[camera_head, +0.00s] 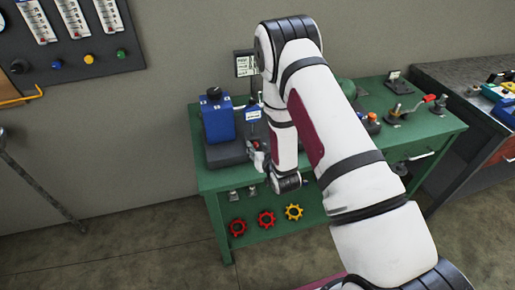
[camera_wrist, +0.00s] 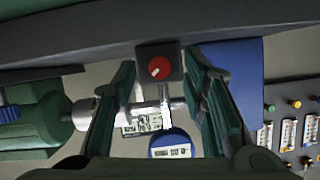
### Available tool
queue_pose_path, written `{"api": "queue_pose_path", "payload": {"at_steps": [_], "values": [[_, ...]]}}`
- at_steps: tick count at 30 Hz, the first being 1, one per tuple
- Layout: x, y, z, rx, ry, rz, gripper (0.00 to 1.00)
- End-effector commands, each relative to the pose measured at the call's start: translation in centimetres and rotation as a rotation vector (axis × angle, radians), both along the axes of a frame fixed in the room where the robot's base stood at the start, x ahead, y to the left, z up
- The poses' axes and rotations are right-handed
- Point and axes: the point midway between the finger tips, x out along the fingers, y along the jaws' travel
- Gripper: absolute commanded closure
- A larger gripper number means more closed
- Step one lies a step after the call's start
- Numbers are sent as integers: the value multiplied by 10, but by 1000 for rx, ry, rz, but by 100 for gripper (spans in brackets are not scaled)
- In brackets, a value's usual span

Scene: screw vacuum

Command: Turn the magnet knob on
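The red knob (camera_wrist: 158,68) with a pale pointer mark sits on a small black block in the wrist view. My gripper (camera_wrist: 160,75) is open, with one finger on each side of the knob and its block. I cannot tell whether the fingers touch the block. In the head view my gripper (camera_head: 258,157) is low beside the dark base of the blue device, mostly hidden by my arm. A small patch of red shows near it there, too small to make out clearly.
The blue box (camera_head: 217,120) stands on the green workbench (camera_head: 207,182). A green cylinder (camera_wrist: 38,118) lies left there. A crank with a red handle (camera_head: 428,98) is at the bench's right.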

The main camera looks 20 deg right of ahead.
Motion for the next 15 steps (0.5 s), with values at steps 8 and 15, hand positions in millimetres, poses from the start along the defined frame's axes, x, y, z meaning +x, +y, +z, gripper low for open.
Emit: {"api": "queue_pose_path", "payload": {"at_steps": [8,15], "values": [[5,0,-2,0,0,0,61],[5,0,-2,0,0,0,92]]}}
